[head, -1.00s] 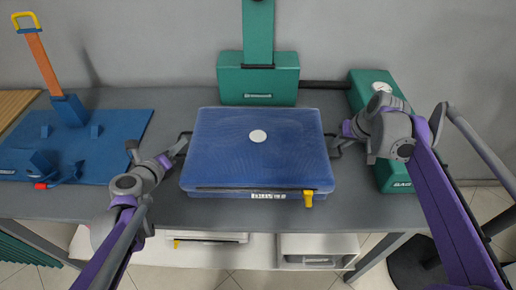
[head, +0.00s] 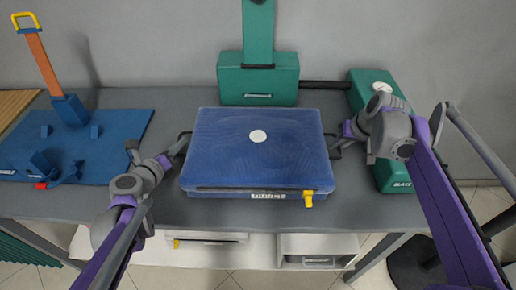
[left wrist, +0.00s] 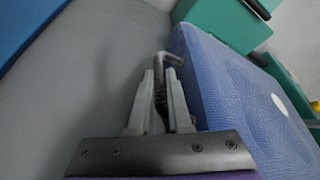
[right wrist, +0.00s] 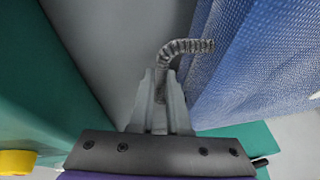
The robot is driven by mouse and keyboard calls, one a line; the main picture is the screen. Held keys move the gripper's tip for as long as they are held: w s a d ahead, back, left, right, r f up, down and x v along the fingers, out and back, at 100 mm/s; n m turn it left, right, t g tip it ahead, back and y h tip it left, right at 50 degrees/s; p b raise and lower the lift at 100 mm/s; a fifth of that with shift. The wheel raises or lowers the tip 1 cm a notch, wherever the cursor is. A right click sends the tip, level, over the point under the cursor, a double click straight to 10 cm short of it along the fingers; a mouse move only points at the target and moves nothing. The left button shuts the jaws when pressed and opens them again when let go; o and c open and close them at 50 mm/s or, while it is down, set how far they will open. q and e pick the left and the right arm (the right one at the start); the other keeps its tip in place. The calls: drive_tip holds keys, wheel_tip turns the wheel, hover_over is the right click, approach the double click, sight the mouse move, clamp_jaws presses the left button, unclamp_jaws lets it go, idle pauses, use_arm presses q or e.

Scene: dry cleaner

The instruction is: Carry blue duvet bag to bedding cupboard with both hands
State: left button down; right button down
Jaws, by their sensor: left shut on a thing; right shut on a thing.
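The blue duvet bag (head: 225,160) is a flat box-like bag with a white round patch on top, a zip along its near side and a yellow pull tab. It is over the grey table; I cannot tell whether it touches the top. My left gripper (head: 180,147) is shut on the dark handle (left wrist: 162,85) at the bag's left side. My right gripper (head: 338,146) is shut on the ribbed handle (right wrist: 185,46) at its right side. The bag's side also shows in the left wrist view (left wrist: 215,90) and the right wrist view (right wrist: 240,65). No bedding cupboard is identifiable.
A green machine (head: 257,84) stands behind the bag, and a long green box (head: 395,175) lies to the right, close to my right arm. A blue board (head: 110,150) with an orange-handled tool is at left. Bare grey table (head: 270,213) lies in front.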

use_arm(q)
drive_tip(key=shift+a, duration=0.1)
use_arm(e)
drive_tip(key=shift+d, duration=0.1)
